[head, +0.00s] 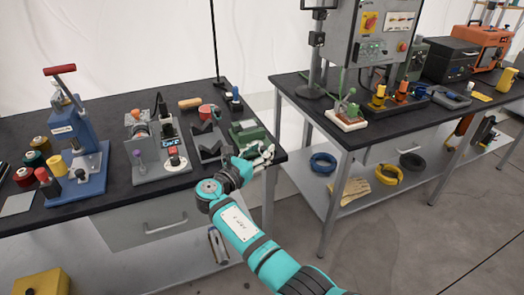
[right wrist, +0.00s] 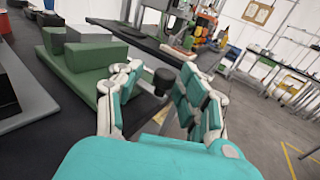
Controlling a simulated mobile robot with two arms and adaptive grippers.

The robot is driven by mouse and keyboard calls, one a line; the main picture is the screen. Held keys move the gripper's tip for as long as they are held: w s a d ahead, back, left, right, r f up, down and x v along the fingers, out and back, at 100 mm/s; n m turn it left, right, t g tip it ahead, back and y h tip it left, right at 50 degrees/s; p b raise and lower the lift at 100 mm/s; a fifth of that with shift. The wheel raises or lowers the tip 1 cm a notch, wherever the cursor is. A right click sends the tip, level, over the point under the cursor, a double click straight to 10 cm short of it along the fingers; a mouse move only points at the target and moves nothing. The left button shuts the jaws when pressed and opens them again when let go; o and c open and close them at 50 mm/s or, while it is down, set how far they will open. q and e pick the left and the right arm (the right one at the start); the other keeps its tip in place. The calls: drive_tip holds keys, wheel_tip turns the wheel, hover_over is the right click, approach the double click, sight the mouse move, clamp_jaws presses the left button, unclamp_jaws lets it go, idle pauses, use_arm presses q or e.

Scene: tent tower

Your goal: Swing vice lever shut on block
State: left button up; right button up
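The green vice (head: 245,133) sits near the right front corner of the left workbench. In the right wrist view its green base and jaw (right wrist: 92,55) fill the left side. A black round knob (right wrist: 163,78), apparently the lever's end, shows beyond and between the fingers; I cannot tell whether they touch it. My right gripper (head: 264,154) is beside the vice at the bench edge. In the wrist view its fingers (right wrist: 155,98) are spread apart. The lever's arm is mostly hidden. I cannot clearly tell the block from the vice jaws. My left gripper is not in view.
A dark grey V-shaped fixture (head: 209,143) stands left of the vice. A grey press fixture (head: 158,145) and a blue press (head: 82,150) stand farther left. A second workbench (head: 345,135) with a control box is to the right, with a floor gap between benches.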

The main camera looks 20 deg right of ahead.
sight(262, 148)
drive_tip(key=shift+w+d, duration=0.2)
drive_tip(key=shift+d, duration=0.2)
wheel_tip(262, 148, up, 10)
drive_tip(key=shift+f, duration=0.1)
